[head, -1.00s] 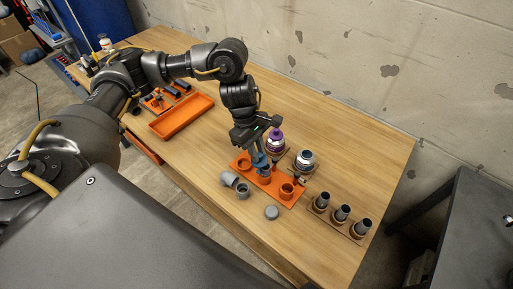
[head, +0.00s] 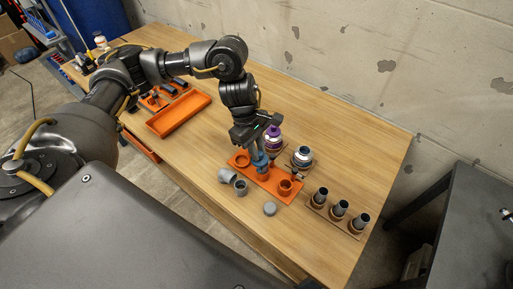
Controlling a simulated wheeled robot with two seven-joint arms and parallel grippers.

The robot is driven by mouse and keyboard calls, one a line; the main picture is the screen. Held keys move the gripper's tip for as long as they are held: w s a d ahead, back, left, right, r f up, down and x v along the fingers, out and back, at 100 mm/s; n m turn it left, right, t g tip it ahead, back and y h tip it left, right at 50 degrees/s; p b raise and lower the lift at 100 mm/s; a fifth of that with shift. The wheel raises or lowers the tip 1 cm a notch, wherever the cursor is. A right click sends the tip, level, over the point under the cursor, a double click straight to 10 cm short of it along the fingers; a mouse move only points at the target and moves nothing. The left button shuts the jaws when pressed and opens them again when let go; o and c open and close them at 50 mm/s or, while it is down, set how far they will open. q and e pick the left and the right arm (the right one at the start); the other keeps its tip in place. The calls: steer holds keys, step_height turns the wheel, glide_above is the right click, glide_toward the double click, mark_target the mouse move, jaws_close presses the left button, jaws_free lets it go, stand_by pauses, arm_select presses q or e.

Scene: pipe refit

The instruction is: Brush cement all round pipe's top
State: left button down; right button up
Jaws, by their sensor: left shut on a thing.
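My left gripper (head: 261,146) is shut on a blue piece (head: 259,160), which looks like the cap of a cement brush. It is over the middle of the orange holder (head: 266,182). The pipe's top and the brush tip there are hidden or too small to make out. The holder's left and right round sockets look empty. Behind the holder stand a can with a purple cap (head: 274,136) and a can with no cap showing (head: 302,155). My right gripper is not in view.
Grey fittings (head: 240,188) and a grey cap (head: 270,208) lie in front of the holder. A rack (head: 334,219) with three dark pipe pieces stands at right. An orange tray (head: 180,113) lies at left. The table's back right is clear.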

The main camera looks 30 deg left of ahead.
arm_select(q)
steer(key=shift+d, duration=0.4)
steer(key=shift+w+d, duration=0.2)
steer(key=shift+d, duration=0.2)
stand_by(0.4)
steer(key=shift+w+d+b, duration=0.3)
steer(key=shift+w+b, duration=0.05)
steer(key=shift+b, duration=0.1)
steer(key=shift+w, duration=0.1)
steer(key=shift+w+d+b, duration=0.15)
steer(key=shift+w+b, duration=0.15)
steer(key=shift+w, duration=0.05)
stand_by(0.3)
steer(key=shift+w+b, duration=0.3)
steer(key=shift+w, duration=0.15)
